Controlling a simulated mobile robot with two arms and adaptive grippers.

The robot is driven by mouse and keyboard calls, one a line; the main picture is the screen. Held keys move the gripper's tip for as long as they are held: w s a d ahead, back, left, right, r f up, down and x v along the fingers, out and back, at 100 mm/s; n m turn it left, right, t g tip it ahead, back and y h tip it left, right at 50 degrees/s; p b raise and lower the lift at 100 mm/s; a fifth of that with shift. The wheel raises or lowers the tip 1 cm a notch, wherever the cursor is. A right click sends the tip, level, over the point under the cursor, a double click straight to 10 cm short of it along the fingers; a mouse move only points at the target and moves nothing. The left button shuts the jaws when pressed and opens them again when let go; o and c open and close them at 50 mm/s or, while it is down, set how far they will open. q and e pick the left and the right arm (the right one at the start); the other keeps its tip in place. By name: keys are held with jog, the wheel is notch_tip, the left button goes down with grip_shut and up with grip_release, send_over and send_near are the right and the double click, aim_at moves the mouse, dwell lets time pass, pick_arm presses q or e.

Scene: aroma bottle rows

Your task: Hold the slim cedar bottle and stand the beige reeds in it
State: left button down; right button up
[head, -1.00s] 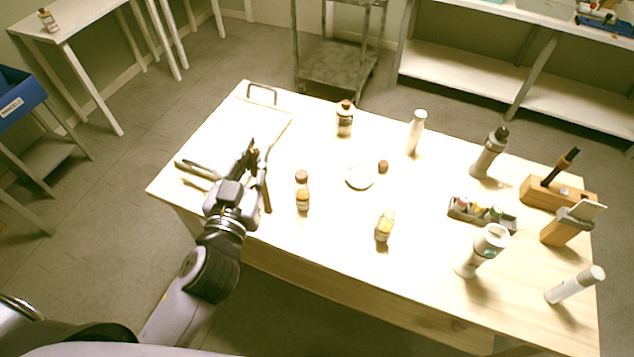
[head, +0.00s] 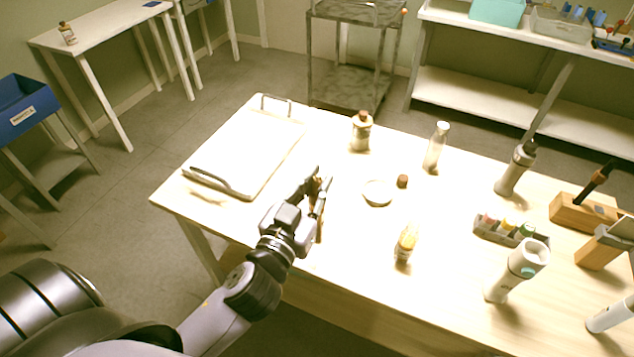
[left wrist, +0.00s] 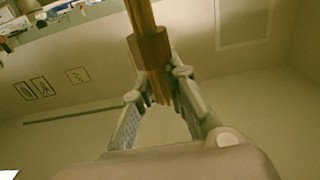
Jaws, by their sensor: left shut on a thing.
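My left gripper (head: 322,180) is above the near left part of the table. In the left wrist view its fingertips (left wrist: 160,85) are shut on tan sticks, which look like the beige reeds (left wrist: 140,15), with a brown collar (left wrist: 150,47) around them. A small brown patch shows at the fingers in the head view; its outline is unclear. I cannot tell for sure which bottle is the slim cedar one. A small amber bottle (head: 405,245) stands upright right of the gripper. A slim pale bottle (head: 435,150) stands farther back. My right gripper is not in view.
A white tray with dark handles (head: 245,150) lies left of the gripper. A brown-capped bottle (head: 361,132), a white dish (head: 378,193) and a small brown cap (head: 402,181) are beyond it. The right side is crowded with a grey bottle (head: 515,170), a small rack (head: 505,232) and wooden blocks.

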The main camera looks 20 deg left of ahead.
pick_arm(q)
jog(key=w+d+r+m+h, duration=0.2)
jog(key=w+d+r+h, duration=0.1)
jog(key=d, duration=0.6)
jog(key=w+d+r+m+g+h, duration=0.1)
jog(key=w+d+r+m+h, duration=0.1)
jog(key=w+d+r, duration=0.3)
jog(key=shift+d+r+h, duration=0.9)
jog(key=shift+d+r, duration=0.85)
jog(key=shift+d, duration=0.75)
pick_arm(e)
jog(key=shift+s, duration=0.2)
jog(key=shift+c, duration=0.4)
